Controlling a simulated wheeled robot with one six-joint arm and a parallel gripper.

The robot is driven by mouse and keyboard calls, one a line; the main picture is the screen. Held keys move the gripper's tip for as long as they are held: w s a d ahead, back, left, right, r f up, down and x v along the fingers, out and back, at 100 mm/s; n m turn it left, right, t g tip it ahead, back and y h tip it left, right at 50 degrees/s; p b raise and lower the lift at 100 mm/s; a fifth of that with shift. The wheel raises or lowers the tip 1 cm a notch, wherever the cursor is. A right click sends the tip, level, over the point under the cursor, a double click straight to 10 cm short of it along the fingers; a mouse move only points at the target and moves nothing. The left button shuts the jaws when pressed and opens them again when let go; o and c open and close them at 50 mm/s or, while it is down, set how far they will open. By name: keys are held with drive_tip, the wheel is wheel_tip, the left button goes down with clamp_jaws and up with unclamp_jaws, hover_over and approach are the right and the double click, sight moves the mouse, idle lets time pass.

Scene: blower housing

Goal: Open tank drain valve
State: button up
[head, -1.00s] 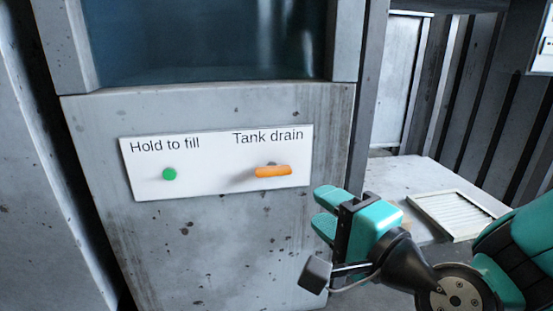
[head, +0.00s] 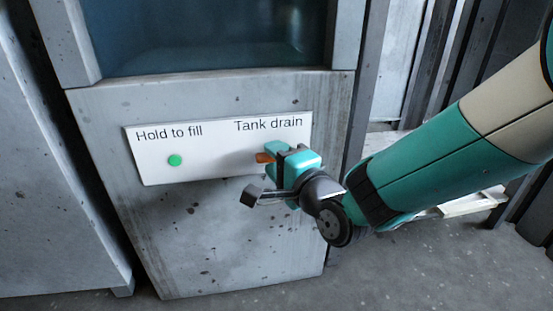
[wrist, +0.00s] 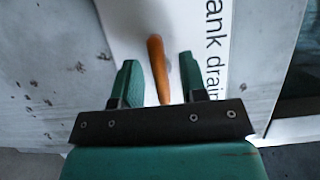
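The tank drain valve's orange handle (head: 264,157) sticks out from the white panel (head: 217,165) under the words "Tank drain". In the head view most of the handle is hidden behind my gripper (head: 272,155). In the wrist view the orange handle (wrist: 158,68) lies between the two green fingers of my gripper (wrist: 158,80). The handle still points sideways along the panel in the head view.
A green "Hold to fill" button (head: 175,160) is on the left of the same panel. A dark tank window (head: 200,35) is above it. A low pale bench with a slatted vent panel (head: 470,204) is at the right, partly behind my arm.

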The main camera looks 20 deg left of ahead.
clamp_jaws()
drive_tip(key=shift+r+p, duration=0.1)
drive_tip(key=shift+p, duration=0.35)
drive_tip(key=n+p, duration=0.1)
drive_tip(key=p, duration=0.1)
drive_tip(key=shift+r+n+h+p, duration=0.25)
drive_tip(key=shift+n+h+p, duration=0.05)
drive_tip(key=shift+n+p, duration=0.1)
drive_tip(key=n+h+p, duration=0.1)
drive_tip(key=n+p, duration=0.1)
drive_tip(key=p, duration=0.2)
drive_tip(key=shift+n+g+p, duration=0.3)
drive_tip(key=shift+n+g, duration=0.1)
drive_tip(key=n+h+p, duration=0.2)
drive_tip(key=n+p, duration=0.1)
drive_tip(key=n, duration=0.1)
drive_tip(key=shift+s+a+f+h, duration=0.1)
drive_tip(key=shift+h, duration=0.3)
drive_tip(key=n+t+h+p, duration=0.1)
drive_tip(key=n, duration=0.1)
drive_tip(key=shift+n+h, duration=0.3)
drive_tip(key=shift+n+t+h, duration=0.4)
drive_tip(key=shift+n+h, duration=0.3)
drive_tip(key=shift+n, duration=0.4)
drive_tip(key=shift+f, duration=0.1)
